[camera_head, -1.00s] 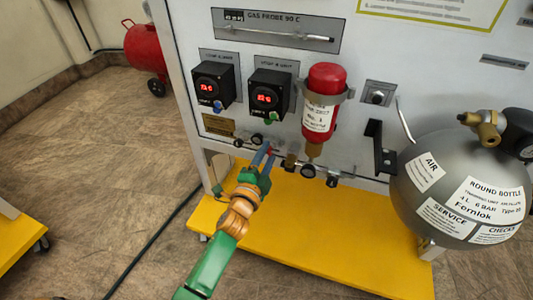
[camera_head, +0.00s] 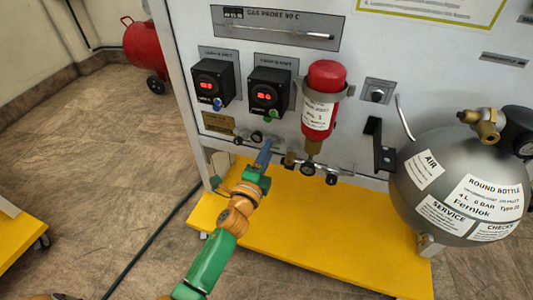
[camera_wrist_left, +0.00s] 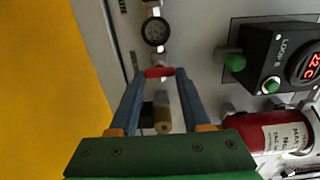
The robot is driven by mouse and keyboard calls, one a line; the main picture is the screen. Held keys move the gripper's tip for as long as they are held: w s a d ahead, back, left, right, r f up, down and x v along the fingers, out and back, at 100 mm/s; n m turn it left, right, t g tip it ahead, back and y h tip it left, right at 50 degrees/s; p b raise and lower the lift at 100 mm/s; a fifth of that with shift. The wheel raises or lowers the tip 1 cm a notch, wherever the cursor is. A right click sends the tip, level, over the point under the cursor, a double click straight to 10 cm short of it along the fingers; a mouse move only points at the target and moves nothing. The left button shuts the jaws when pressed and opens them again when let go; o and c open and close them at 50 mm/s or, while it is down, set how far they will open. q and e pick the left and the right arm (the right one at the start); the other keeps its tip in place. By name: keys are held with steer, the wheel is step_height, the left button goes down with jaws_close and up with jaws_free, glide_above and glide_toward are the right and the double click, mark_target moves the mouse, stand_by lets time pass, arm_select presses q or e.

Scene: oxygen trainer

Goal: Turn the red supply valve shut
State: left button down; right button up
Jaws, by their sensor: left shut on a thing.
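The red supply valve (camera_wrist_left: 160,72) is a small red handle on the pipe line low on the panel, seen in the left wrist view between my blue fingertips. My left gripper (camera_head: 266,147) reaches up to this pipe line in the head view, and its fingertips also show in the left wrist view (camera_wrist_left: 161,73). It is shut on the red handle, one finger on each side. In the head view the fingers overlap and hide the handle. My right gripper is not in view.
Gauges (camera_head: 307,168) sit along the pipe near the gripper. A red cylinder (camera_head: 320,95) hangs to the right, with two black controllers (camera_head: 269,90) above. A grey round bottle (camera_head: 450,190) stands at right. The yellow base (camera_head: 300,230) lies below.

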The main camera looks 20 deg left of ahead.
arm_select(q)
steer(key=shift+c, duration=1.8)
jaws_free()
steer(key=s+p, duration=0.1)
steer(key=s, duration=0.6)
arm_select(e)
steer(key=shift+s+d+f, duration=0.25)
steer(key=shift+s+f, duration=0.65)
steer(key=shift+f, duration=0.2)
arm_select(q)
steer(key=shift+a, duration=0.1)
